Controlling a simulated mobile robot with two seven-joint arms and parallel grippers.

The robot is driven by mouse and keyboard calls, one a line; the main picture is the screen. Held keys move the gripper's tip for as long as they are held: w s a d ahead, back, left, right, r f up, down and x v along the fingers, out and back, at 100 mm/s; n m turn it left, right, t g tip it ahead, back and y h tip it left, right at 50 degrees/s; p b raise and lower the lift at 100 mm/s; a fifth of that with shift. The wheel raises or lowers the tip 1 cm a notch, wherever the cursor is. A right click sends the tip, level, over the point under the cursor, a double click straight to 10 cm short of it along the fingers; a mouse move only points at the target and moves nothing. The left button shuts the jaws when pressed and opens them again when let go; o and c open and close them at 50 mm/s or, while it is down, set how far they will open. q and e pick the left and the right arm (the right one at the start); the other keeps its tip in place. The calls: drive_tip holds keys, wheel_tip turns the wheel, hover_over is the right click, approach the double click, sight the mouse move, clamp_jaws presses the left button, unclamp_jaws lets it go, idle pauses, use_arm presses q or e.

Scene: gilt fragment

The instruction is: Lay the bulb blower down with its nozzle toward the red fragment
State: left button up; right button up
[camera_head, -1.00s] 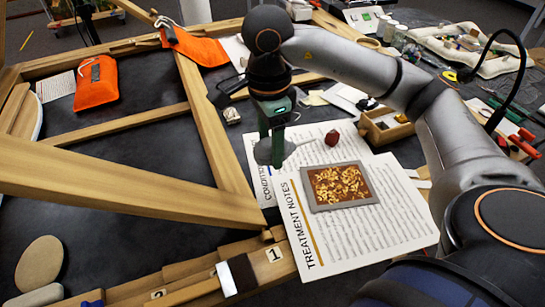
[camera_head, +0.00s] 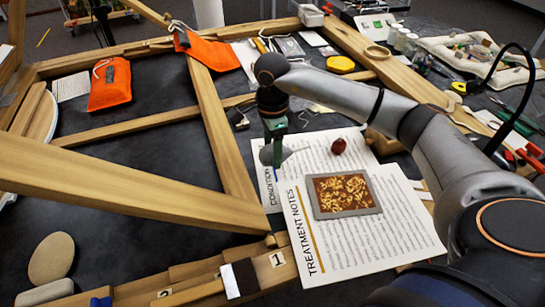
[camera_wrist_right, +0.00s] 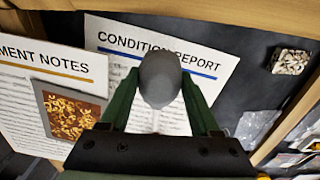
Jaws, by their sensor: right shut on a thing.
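The grey bulb blower (camera_head: 268,155) is held by my right gripper (camera_head: 275,138) over the left edge of the papers. In the wrist view, the rounded grey bulb (camera_wrist_right: 160,78) sits between the two green fingers. A pale tapered end points right in the head view. I cannot tell whether the blower touches the paper. A square red-brown piece with gold flecks (camera_head: 342,193) lies in a grey frame to the blower's right. A small dark red lump (camera_head: 338,146) sits behind it. I cannot tell which is the red fragment. My left gripper is not in view.
The treatment notes sheet (camera_head: 385,240) overlaps the condition report (camera_head: 300,165). Wooden frame bars (camera_head: 215,135) stand left of the papers. Dark table shows inside the frame.

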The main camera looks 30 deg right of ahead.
drive_tip(key=shift+w+d+f, duration=0.2)
drive_tip(key=shift+w+f, duration=0.1)
drive_tip(key=shift+f, duration=0.2)
drive_tip(key=shift+f+p, duration=0.4)
drive_tip(key=shift+f, duration=1.05)
drive_tip(key=shift+f, duration=0.1)
drive_tip(key=o, duration=1.4)
drive_tip(key=shift+c, duration=0.2)
wheel_tip(320, 180, up, 12)
drive_tip(key=shift+r+b, duration=0.15)
drive_tip(key=shift+b, duration=0.4)
